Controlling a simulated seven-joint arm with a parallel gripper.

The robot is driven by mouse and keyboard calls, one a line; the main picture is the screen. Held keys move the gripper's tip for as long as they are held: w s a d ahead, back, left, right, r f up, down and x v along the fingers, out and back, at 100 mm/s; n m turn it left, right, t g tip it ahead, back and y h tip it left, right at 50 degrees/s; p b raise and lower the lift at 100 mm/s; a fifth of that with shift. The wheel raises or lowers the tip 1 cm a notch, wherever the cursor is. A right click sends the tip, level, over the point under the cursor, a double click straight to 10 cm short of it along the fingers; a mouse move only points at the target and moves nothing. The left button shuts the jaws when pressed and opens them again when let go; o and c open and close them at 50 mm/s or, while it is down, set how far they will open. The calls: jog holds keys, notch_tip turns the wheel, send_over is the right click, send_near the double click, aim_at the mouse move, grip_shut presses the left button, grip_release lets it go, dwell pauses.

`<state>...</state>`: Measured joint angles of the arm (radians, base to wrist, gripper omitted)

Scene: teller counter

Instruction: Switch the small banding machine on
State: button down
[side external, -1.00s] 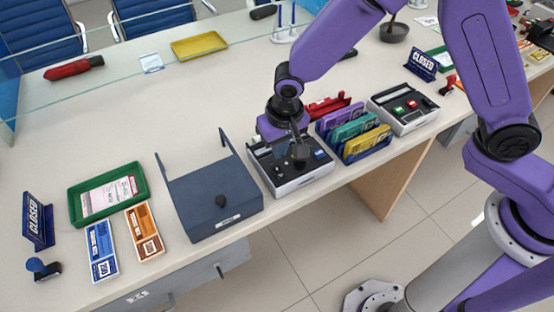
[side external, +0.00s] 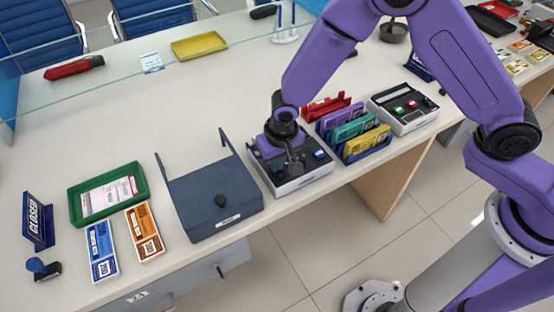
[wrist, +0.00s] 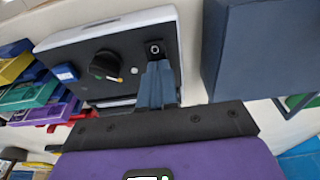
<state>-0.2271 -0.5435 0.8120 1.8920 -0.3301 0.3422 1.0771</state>
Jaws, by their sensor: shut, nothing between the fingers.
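A small light-grey machine with a dark top panel (side external: 311,178) stands at the counter's front edge, under my gripper. In the wrist view its panel (wrist: 95,92) carries a black knob (wrist: 104,65) with a yellow-orange mark, a small white button (wrist: 134,71), a blue patch (wrist: 65,72) and a small square-framed switch (wrist: 155,48). My gripper (wrist: 157,64) is shut and empty, its fingertips right by that switch; I cannot tell whether they touch it. In the side view my gripper (side external: 294,164) hides part of the panel.
A dark blue-grey box (side external: 215,201) with two upright arms stands close on the left. A rack of coloured packs (side external: 352,135) stands close on the right. Beyond it is another machine (side external: 403,107) with green and red buttons. The counter behind is mostly clear.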

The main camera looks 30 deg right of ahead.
jog(key=shift+f, duration=0.2)
jog(key=shift+s, duration=0.1)
jog(key=shift+s+r, duration=0.1)
jog(key=shift+s, duration=0.65)
jog(key=shift+w, duration=0.1)
jog(key=shift+r, duration=0.55)
notch_tip(320, 180, up, 13)
jog(key=s, duration=0.2)
jog(key=shift+s, duration=0.15)
jog(key=shift+d, duration=0.1)
